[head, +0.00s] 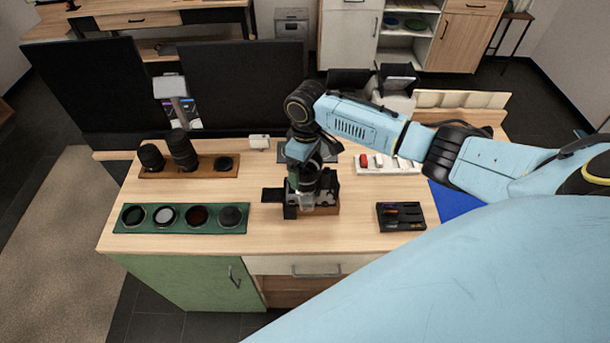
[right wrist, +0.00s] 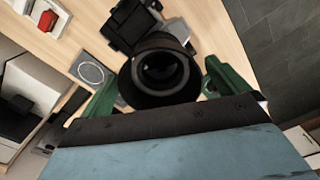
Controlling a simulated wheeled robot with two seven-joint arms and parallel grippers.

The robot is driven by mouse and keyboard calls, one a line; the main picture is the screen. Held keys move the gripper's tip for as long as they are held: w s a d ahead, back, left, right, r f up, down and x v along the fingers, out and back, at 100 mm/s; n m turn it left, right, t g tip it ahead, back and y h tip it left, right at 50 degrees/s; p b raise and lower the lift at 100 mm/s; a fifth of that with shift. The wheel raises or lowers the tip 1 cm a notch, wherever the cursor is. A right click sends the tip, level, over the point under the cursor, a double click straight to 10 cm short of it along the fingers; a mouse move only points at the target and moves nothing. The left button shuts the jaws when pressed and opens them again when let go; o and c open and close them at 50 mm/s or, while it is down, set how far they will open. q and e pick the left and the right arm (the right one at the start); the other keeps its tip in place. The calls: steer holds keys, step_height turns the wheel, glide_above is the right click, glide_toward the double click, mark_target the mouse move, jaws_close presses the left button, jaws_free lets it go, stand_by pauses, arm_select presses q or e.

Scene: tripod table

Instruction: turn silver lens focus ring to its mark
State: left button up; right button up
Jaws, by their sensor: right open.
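My right gripper (head: 304,180) points down over the middle of the table in the head view. It is open. In the right wrist view, its two green fingers (right wrist: 163,78) stand on either side of a round dark lens (right wrist: 160,72), with gaps visible. The lens faces the wrist camera and sits on a black camera body (right wrist: 130,22). In the head view the camera (head: 291,210) is mostly hidden under the gripper. The lens barrel looks dark; I cannot make out a silver ring or its mark. My left gripper is out of view.
A wooden board (head: 215,173) with dark lenses and a green tray (head: 180,228) of round filters lie at left. A black tray (head: 401,226) with small items is at right, near a blue mat (head: 453,203). Two dark monitors (head: 245,88) stand behind.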

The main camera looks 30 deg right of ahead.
mark_target(306, 170)
steer(key=shift+r, duration=2.8)
